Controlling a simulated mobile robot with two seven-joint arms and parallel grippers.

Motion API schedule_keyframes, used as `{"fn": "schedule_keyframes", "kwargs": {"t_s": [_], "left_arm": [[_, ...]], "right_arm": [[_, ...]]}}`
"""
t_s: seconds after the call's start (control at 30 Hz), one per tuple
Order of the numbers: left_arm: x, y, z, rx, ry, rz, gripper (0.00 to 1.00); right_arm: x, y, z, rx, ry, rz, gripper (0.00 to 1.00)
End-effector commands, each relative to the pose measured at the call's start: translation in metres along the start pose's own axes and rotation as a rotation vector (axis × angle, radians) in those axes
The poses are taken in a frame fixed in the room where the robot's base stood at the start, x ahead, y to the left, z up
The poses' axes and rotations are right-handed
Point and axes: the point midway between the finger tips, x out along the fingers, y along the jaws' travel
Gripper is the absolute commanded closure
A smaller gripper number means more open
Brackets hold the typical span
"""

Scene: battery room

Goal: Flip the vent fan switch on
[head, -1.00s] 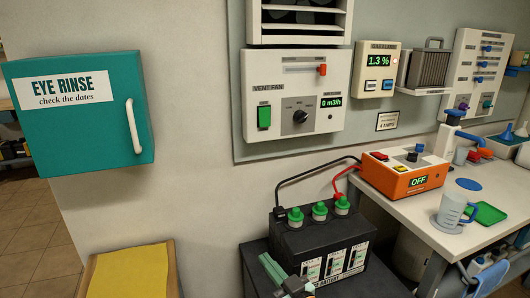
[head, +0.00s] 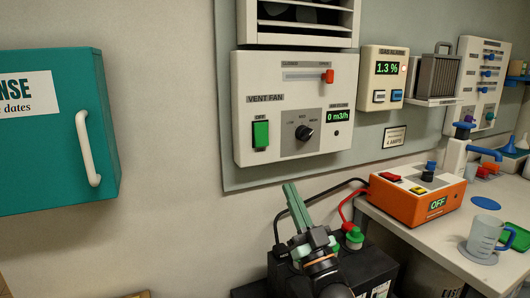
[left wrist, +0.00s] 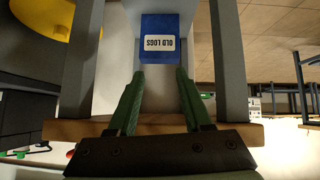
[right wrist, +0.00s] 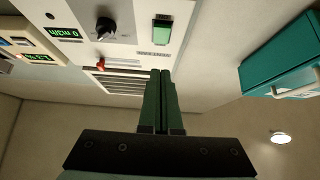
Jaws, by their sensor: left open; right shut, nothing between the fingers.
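The vent fan panel (head: 296,108) is a white box on the wall. Its green rocker switch (head: 260,134) sits at the lower left under an OFF label. A black knob (head: 304,132) and a display (head: 341,116) reading 0 m3/h are to its right. In the right wrist view the green switch (right wrist: 163,31) shows beyond the fingertips. My right gripper (head: 291,186) is shut and empty, below the panel and apart from it, its fingers pointing up. My left gripper (left wrist: 156,72) is open and empty, seen only in the left wrist view, near a blue OLD LOGS box (left wrist: 159,38).
A teal EYE RINSE cabinet (head: 50,145) with a white handle juts out at left. A black battery (head: 372,272) with cables stands below my right gripper. An orange charger (head: 417,199) reading OFF sits on the bench at right. The wall between cabinet and panel is bare.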

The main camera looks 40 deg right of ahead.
Motion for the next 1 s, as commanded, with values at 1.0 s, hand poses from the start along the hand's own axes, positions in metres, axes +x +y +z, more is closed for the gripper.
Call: {"fn": "schedule_keyframes", "kwargs": {"t_s": [1.0], "left_arm": [[-0.01, -0.009, -0.003, -0.002, 0.003, -0.023, 0.5]], "right_arm": [[0.116, 0.0, 0.016, -0.001, -0.003, 0.0, 1.0]]}}
